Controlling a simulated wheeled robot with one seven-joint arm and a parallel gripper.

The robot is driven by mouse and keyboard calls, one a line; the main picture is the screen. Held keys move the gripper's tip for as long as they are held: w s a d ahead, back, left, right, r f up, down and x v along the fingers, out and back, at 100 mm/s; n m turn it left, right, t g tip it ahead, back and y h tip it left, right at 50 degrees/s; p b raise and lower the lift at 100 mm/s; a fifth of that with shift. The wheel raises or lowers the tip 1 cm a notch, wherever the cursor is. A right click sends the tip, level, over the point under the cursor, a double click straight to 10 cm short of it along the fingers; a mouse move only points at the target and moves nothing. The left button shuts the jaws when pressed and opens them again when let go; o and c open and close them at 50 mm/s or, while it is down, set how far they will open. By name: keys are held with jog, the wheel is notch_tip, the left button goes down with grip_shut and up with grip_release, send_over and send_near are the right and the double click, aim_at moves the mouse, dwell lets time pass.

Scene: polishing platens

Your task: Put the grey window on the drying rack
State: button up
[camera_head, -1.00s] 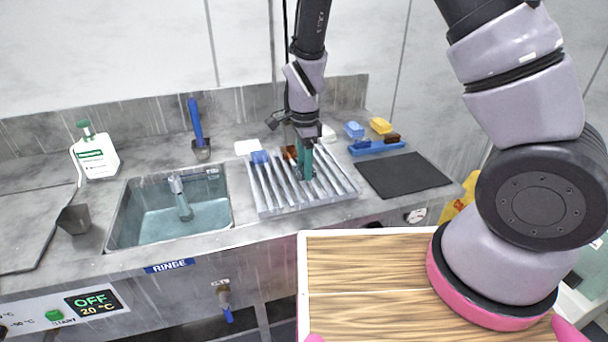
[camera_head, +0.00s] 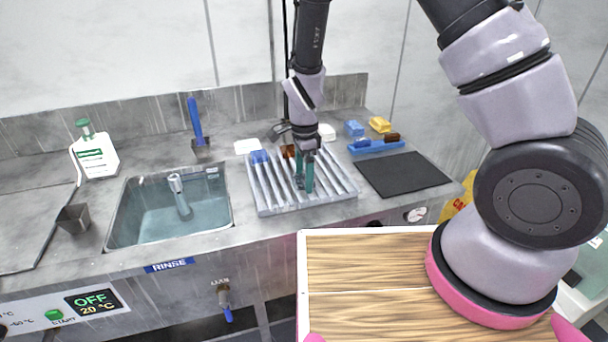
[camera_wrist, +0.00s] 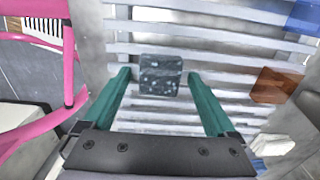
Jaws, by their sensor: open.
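The grey window (camera_wrist: 160,75) is a small dark grey, speckled block. In the wrist view it rests at the slats of the drying rack (camera_wrist: 215,47), between my two teal fingers with a gap on each side. My gripper (camera_head: 304,188) is open and points down over the rack, which also shows in the head view (camera_head: 262,200). In the head view the fingers reach down to the slats near the rack's middle, and I cannot make out the window clearly there.
A blue piece (camera_head: 259,157) and a brown piece (camera_head: 288,151) are at the rack's back. The water-filled sink (camera_head: 150,215) is left of the rack, a black mat (camera_head: 403,175) right. Sponges (camera_head: 380,124) and a blue tray (camera_head: 372,147) stand behind the mat.

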aim_at(304, 178)
jog(key=d+r+n+y, duration=0.1)
jog(key=d+r, duration=0.2)
jog(key=r, duration=0.8)
jog(key=d+r+n+y, duration=0.1)
jog(key=d+r, duration=0.2)
jog(key=r, duration=0.8)
jog(key=s+d+r+n+t, duration=0.3)
jog(key=s+d+r, duration=0.3)
jog(key=d+r, duration=0.2)
jog(key=s+d+r+n+t, duration=0.4)
jog(key=s+d+r+n, duration=0.1)
jog(key=d+r, duration=0.4)
jog(key=shift+s+r+n, duration=0.4)
jog(key=shift+s, duration=0.35)
